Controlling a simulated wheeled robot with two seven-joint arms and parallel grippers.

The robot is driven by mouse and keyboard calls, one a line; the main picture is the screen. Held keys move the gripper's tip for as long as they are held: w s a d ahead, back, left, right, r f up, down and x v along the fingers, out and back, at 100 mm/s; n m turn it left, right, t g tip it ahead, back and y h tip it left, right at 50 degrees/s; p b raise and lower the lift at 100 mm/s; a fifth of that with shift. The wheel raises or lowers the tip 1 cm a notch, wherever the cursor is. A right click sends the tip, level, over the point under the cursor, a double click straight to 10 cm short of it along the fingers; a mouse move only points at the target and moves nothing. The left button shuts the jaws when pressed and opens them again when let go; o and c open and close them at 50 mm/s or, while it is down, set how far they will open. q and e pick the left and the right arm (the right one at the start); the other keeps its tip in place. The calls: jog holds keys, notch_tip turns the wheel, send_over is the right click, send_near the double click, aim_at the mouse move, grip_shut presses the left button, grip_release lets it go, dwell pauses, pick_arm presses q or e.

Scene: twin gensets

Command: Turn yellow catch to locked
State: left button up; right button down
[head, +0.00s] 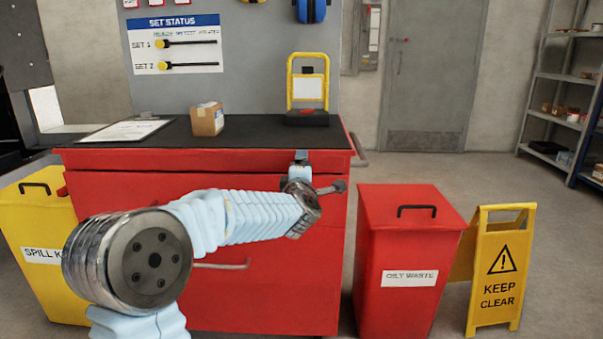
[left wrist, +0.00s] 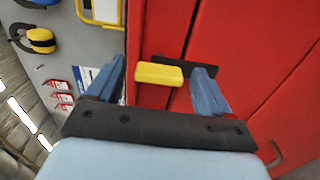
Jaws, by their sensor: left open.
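The yellow catch (left wrist: 158,74) shows in the left wrist view as a short yellow bar in front of a dark plate (left wrist: 203,68) on a red cabinet face, near a seam. My left gripper (left wrist: 161,66) is open, its two blue fingers on either side of the catch. The catch lies between the fingers, closer to the right one; I cannot tell whether they touch it. In the head view my left gripper (head: 302,160) is at the upper right front of the red cabinet (head: 270,270); the catch is hidden there. My right gripper is not in view.
The cabinet's dark top (head: 245,128) holds a cardboard box (head: 207,119), a clipboard (head: 125,130) and a yellow-framed stand (head: 308,85). A red oily waste bin (head: 408,255) and a yellow sign (head: 497,270) stand at right, a yellow spill bin (head: 40,240) at left.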

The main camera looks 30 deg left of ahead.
pick_arm(q)
jog(key=v, duration=1.3)
jog(key=shift+s+b, duration=0.35)
jog(key=shift+d, duration=0.15)
jog(key=w+d+f+m+g+h+p, duration=0.1)
jog(key=w+d+f+m+h, duration=0.2)
jog(key=f, duration=0.6)
jog(key=d+f+m+g+h, duration=0.1)
jog(key=d+f+m+h, duration=0.1)
jog(key=d+f+m, duration=0.5)
jog(key=w+d+f+m+g+h+p, duration=0.1)
jog(key=w+d+f+m+g+h, duration=0.15)
jog(key=f, duration=0.85)
jog(key=s+d+f+m+g+h, duration=0.25)
jog(key=s+f, duration=0.25)
jog(key=f, duration=0.4)
jog(key=s+d+f+m+g+h, duration=0.2)
jog(key=s+d+f+m, duration=0.15)
jog(key=s+f, duration=0.4)
jog(key=s+d+f+m+g+h+p, duration=0.1)
jog(key=s+d+f+m+g, duration=0.3)
jog(key=s+f, duration=0.5)
jog(key=s+d+g, duration=0.1)
jog(key=s, duration=0.2)
jog(key=shift+d+f+h, duration=0.15)
jog(key=shift+d+h, duration=0.1)
jog(key=shift+h, duration=0.15)
